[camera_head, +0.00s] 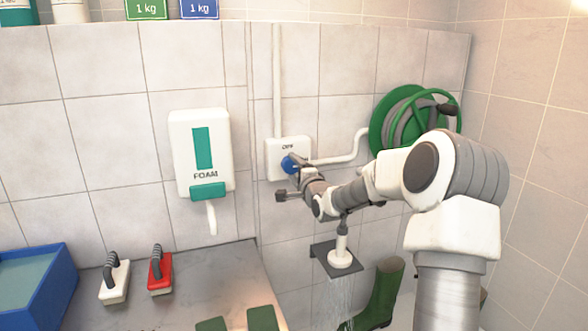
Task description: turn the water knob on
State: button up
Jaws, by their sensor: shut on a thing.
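A green hose reel (382,125) hangs behind my arm. A FOAM dispenser (202,150) is left of the box. Green boots (384,292) stand below right. Two brushes, one red (160,273), and a blue tub (42,285) occupy the counter (215,285).

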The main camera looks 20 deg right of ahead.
jog(key=o, duration=1.4)
jog(key=shift+s, duration=0.15)
jog(key=s, duration=1.7)
jog(key=shift+s, duration=0.1)
jog(key=shift+a+p, duration=0.1)
jog(key=shift+p, duration=0.2)
